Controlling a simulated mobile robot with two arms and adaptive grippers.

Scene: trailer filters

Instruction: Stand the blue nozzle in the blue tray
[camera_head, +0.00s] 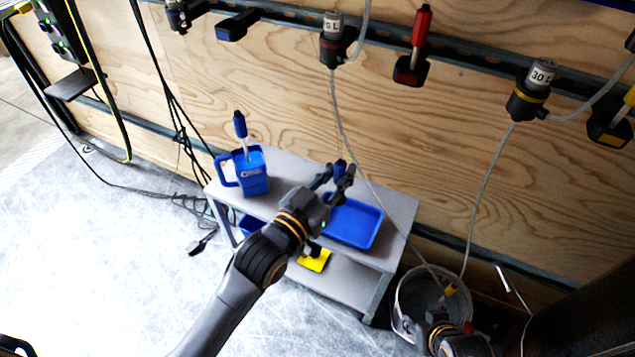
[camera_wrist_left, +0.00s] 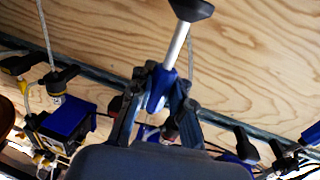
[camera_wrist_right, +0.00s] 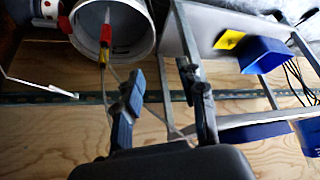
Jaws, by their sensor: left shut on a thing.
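My left gripper (camera_head: 338,178) is shut on the blue nozzle (camera_head: 340,166) just above the far left side of the blue tray (camera_head: 352,224). In the left wrist view the blue nozzle (camera_wrist_left: 160,88), with a silver tube and a dark flared end, sits between the left fingertips (camera_wrist_left: 160,100). The gripper hides part of the nozzle, and I cannot tell whether it touches the tray. The tray lies on the grey cart's top shelf.
A blue jug (camera_head: 254,180) with a blue-handled tool (camera_head: 240,124) upright stands on the cart's left end. A yellow item (camera_head: 315,261) is on the lower shelf. A white bucket (camera_head: 408,300) with hoses stands right. Tools hang along the wall rail.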

